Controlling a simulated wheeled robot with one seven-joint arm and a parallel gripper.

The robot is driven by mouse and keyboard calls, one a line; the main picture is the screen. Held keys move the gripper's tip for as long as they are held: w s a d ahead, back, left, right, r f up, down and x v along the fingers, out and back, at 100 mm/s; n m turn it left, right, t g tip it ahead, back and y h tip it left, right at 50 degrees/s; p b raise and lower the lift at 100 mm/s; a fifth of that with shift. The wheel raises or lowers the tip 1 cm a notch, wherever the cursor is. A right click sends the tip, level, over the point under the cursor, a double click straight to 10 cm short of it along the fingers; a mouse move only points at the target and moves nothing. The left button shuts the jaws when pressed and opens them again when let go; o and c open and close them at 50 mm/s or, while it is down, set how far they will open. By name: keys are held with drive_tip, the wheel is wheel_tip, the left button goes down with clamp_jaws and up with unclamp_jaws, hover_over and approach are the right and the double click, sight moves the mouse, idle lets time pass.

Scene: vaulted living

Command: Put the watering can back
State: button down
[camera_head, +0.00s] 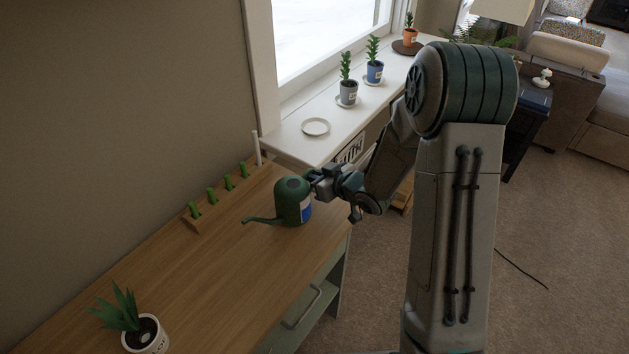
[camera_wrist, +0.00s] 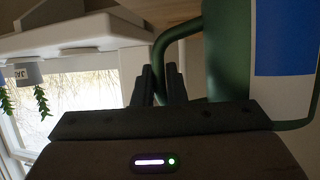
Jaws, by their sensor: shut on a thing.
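The green watering can (camera_head: 288,203) with a blue and white label is upright over the far right part of the wooden worktop (camera_head: 190,275), its spout pointing left. I cannot tell whether its base touches the wood. My gripper (camera_head: 312,181) reaches it from the right and is shut on its handle. In the wrist view my gripper's fingers (camera_wrist: 160,80) close around the green handle, and the can's body (camera_wrist: 228,50) fills the upper right beside them. The fingers hide part of the handle.
A potted plant (camera_head: 146,335) stands at the worktop's near left. A wooden strip with several green pegs (camera_head: 212,196) lies along the wall. The white sill holds an empty saucer (camera_head: 315,127), a grey pot (camera_head: 348,92), a blue pot (camera_head: 375,71) and an orange pot (camera_head: 410,36). The middle worktop is clear.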

drive_tip(key=shift+f, duration=0.85)
drive_tip(key=shift+f, duration=0.1)
drive_tip(key=c, duration=1.5)
unclamp_jaws()
